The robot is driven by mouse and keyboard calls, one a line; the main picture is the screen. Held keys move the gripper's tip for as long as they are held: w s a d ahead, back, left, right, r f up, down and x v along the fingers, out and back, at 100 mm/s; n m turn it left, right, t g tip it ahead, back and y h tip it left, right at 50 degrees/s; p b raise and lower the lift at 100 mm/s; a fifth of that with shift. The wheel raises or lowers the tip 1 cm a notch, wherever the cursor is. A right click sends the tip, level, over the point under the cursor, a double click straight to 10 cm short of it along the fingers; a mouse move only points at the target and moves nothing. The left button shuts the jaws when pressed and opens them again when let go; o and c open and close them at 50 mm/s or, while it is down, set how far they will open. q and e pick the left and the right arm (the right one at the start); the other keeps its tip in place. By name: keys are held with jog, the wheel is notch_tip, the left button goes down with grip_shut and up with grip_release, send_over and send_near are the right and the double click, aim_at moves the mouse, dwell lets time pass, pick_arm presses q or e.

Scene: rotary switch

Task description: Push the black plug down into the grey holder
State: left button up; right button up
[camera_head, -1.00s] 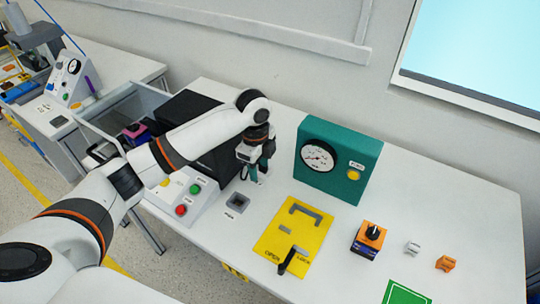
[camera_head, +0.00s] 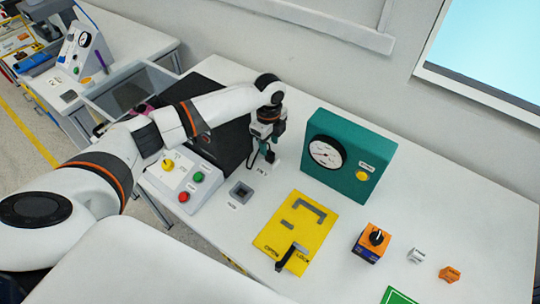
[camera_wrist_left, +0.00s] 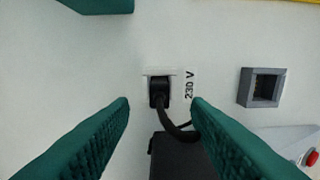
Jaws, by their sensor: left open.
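The black plug (camera_wrist_left: 159,93) sits in a white socket (camera_wrist_left: 158,72) marked 230 V in the left wrist view, with a black cable running from it. My left gripper (camera_wrist_left: 160,108) is open, its green fingers on either side of the plug and cable in that view, not touching them. In the head view my left gripper (camera_head: 268,146) points down above the white socket (camera_head: 272,164); the plug is mostly hidden there. The grey square holder (camera_wrist_left: 262,87) is empty, right of the plug in the wrist view. It also shows in the head view (camera_head: 241,187), nearer the front edge.
A teal gauge box (camera_head: 343,158) stands right of my left gripper, and a black case (camera_head: 212,128) stands left. A sloped panel with buttons (camera_head: 183,178) is left of the holder. A yellow plate with a handle (camera_head: 283,222) lies to the right.

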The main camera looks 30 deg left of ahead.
aim_at(270, 151)
pick_arm(q)
jog(key=shift+d+f, duration=0.2)
jog(key=shift+f, duration=1.5)
jog(key=shift+c, duration=0.2)
grip_shut()
pick_arm(e)
jog(key=shift+s+r, duration=0.4)
jog(key=shift+s, duration=0.1)
pick_arm(q)
jog(key=shift+r, duration=0.1)
